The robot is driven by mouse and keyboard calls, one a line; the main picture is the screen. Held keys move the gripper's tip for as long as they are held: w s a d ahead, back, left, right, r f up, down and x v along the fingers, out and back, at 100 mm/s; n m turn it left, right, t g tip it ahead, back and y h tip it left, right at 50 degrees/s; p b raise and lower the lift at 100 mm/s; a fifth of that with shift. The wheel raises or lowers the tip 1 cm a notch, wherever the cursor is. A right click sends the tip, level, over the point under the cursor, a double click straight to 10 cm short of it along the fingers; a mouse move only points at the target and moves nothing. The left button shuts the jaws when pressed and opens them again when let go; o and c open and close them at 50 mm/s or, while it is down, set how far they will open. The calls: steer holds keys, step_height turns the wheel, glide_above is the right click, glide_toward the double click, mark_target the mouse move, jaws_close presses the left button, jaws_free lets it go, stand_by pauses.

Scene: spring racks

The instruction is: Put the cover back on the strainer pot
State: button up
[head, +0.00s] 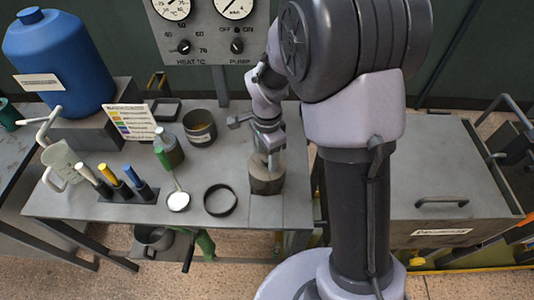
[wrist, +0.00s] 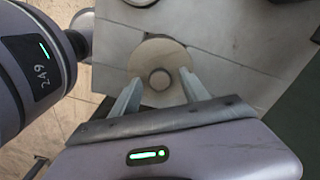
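A round beige disc with a small grey knob, which looks like a cover (wrist: 145,60), lies between and beyond my fingertips in the wrist view. In the head view it tops a short dark cylinder (head: 266,183) at the bench's front right. My gripper (head: 269,160) is just above it, pointing down. Its two fingers (wrist: 158,88) are apart with the knob between them; I cannot tell whether they touch it. A dark open pot (head: 200,129) with something yellowish inside, perhaps the strainer pot, stands farther back and left.
A black ring or shallow dish (head: 220,200) lies left of my gripper, beside a white-bowled spoon (head: 178,201). A control panel (head: 208,35) rises behind.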

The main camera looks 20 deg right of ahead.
step_height(320, 180, up, 18)
steer(key=p, duration=0.5)
steer(key=shift+f, duration=0.25)
